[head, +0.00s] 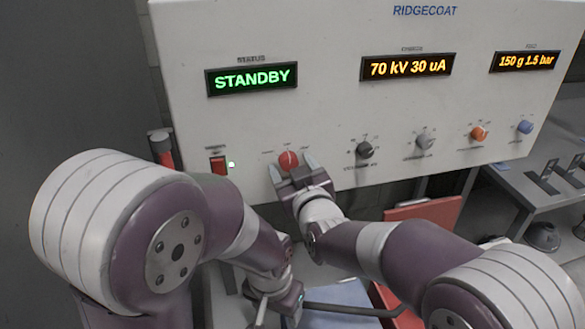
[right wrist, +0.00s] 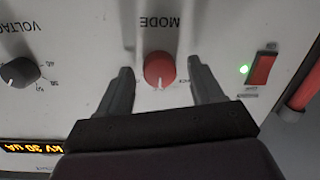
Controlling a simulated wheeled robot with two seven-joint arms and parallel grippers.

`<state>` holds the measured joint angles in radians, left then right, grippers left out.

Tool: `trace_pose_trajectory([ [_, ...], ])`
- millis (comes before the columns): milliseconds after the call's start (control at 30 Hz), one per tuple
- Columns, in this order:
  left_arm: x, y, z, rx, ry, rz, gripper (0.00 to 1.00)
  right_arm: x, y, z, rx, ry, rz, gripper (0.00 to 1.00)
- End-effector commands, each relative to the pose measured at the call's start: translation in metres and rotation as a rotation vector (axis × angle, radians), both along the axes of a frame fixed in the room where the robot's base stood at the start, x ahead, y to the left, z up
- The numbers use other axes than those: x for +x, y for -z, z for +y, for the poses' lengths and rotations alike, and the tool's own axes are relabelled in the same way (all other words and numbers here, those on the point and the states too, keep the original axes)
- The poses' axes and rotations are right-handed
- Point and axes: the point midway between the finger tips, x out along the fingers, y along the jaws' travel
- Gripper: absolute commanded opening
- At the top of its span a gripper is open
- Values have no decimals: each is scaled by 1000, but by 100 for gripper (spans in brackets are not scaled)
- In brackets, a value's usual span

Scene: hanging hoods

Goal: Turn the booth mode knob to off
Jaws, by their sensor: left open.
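The booth mode knob (head: 288,159) is a round red knob with a white pointer line on the white panel, under the green STANDBY display (head: 252,78). Its pointer is roughly upright in the head view. In the right wrist view, which is upside down, the knob (right wrist: 159,69) sits under the word MODE. My right gripper (head: 291,167) is open at the knob; its fingers (right wrist: 163,78) stand on either side with a gap at each. My left gripper (head: 277,314) is open and empty, low in front of the panel.
A black voltage knob (head: 365,150), a grey knob (head: 425,141), an orange knob (head: 479,133) and a blue knob (head: 525,127) are to the right. A grey table (head: 540,190) stands at the right.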

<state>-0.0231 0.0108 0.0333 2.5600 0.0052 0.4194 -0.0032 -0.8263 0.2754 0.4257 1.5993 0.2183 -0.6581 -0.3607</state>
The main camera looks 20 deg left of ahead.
Motion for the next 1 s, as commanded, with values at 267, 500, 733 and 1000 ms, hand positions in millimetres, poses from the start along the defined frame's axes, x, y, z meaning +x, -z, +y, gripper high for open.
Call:
trace_pose_trajectory([
  [267, 0, 5, 0, 0, 0, 0, 65, -7, 0, -6, 3, 0, -2, 66],
  [500, 0, 27, 0, 0, 0, 0, 65, -52, -2, -43, 3, -1, -2, 66],
  [733, 0, 37, 0, 0, 0, 0, 65, -90, -9, -74, 3, -1, -2, 66],
  [1000, 0, 38, 0, 0, 0, 0, 65, -98, -11, -81, 1, 0, -1, 66],
])
